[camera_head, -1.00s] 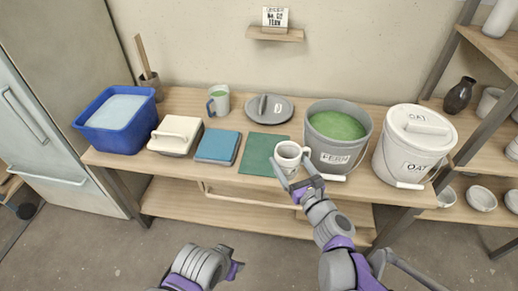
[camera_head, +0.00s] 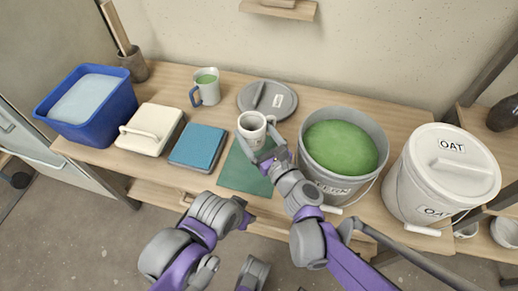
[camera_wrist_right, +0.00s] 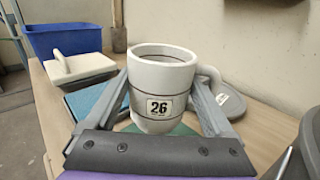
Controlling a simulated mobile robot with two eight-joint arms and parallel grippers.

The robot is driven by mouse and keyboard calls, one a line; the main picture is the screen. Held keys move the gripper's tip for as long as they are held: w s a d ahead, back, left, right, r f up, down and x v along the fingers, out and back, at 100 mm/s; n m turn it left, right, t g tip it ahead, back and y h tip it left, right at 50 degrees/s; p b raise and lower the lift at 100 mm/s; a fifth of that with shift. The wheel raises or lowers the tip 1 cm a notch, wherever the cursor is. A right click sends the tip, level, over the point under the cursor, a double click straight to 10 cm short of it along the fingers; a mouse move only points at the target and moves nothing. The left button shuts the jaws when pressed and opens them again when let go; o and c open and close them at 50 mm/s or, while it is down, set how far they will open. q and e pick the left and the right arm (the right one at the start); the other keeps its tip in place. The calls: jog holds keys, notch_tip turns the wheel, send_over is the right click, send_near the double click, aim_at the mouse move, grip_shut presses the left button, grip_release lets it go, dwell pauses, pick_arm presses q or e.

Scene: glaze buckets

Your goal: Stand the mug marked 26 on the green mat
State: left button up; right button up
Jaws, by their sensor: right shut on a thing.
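The white mug marked 26 (camera_head: 251,127) is held upright in my right gripper (camera_head: 267,152), whose fingers are closed on its sides. In the right wrist view the mug (camera_wrist_right: 158,78) shows its 26 label facing the camera between the two fingers (camera_wrist_right: 164,112). The green mat (camera_head: 240,174) lies on the table, partly hidden by my right gripper and the mug. The mug is at the mat's back part; I cannot tell whether its base touches it. My left arm is low in the head view, and its jaw (camera_head: 243,213) does not show clearly.
The fern bucket (camera_head: 320,178) of green glaze stands close right of the mat, with the lidded OAT bucket (camera_head: 420,190) beyond. A grey lid (camera_head: 262,98) lies behind.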

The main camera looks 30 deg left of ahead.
aim_at(258, 149)
notch_tip(258, 149, down, 5)
jog(key=shift+s+r+b, duration=0.1)
jog(key=shift+s+b, duration=0.05)
jog(key=shift+b, duration=0.6)
jog(key=shift+f+b, duration=0.7)
jog(key=shift+f, duration=1.35)
jog(key=shift+f, duration=0.15)
jog(key=o, duration=1.4)
jog(key=shift+o, duration=0.2)
jog(key=shift+r, duration=0.3)
jog(key=v, duration=0.7)
jog(key=shift+s+d+f+p, duration=0.1)
jog(key=shift+d+f+p, duration=0.1)
jog(key=shift+p, duration=0.2)
